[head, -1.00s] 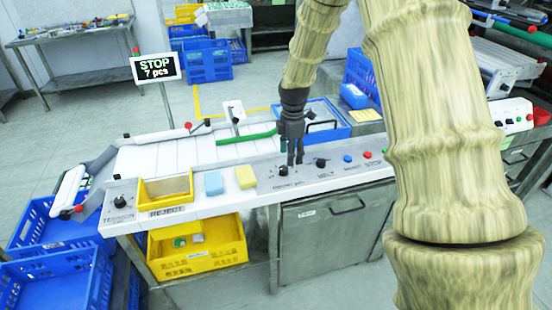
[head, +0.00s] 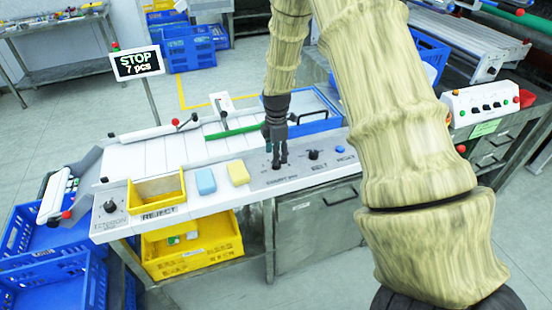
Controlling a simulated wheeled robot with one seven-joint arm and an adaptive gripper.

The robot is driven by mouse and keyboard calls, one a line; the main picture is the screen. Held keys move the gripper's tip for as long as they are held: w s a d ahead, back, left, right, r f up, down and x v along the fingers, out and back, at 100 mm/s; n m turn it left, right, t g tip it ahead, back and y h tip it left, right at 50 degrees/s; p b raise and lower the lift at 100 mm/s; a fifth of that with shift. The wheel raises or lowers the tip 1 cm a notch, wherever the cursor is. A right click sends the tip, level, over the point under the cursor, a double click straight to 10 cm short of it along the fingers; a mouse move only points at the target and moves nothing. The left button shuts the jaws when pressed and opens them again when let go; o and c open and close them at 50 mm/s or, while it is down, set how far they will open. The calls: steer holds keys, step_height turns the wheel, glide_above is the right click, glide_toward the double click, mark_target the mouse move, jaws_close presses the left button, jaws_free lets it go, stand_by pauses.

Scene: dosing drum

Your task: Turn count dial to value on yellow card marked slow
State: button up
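My gripper (head: 276,158) points straight down at the white control panel, its dark fingers at a small black dial (head: 275,167). The lettering below this dial is too small to read. The fingers hide much of the dial, so I cannot tell whether they touch it or how far apart they are. Its setting cannot be read. Another black dial (head: 313,155) stands just to the right. No yellow card marked slow can be made out. A black sign (head: 136,64) at the back left reads "STOP 7 pcs".
A blue sponge (head: 206,181) and a yellow sponge (head: 238,173) lie on the panel left of my gripper. A yellow reject bin (head: 157,190) and the tension dial (head: 110,206) are farther left. A blue button (head: 339,149) is to the right. A green rod lies behind.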

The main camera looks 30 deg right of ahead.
steer(key=shift+f+p, duration=0.4)
steer(key=shift+f, duration=1.4)
steer(key=c, duration=1)
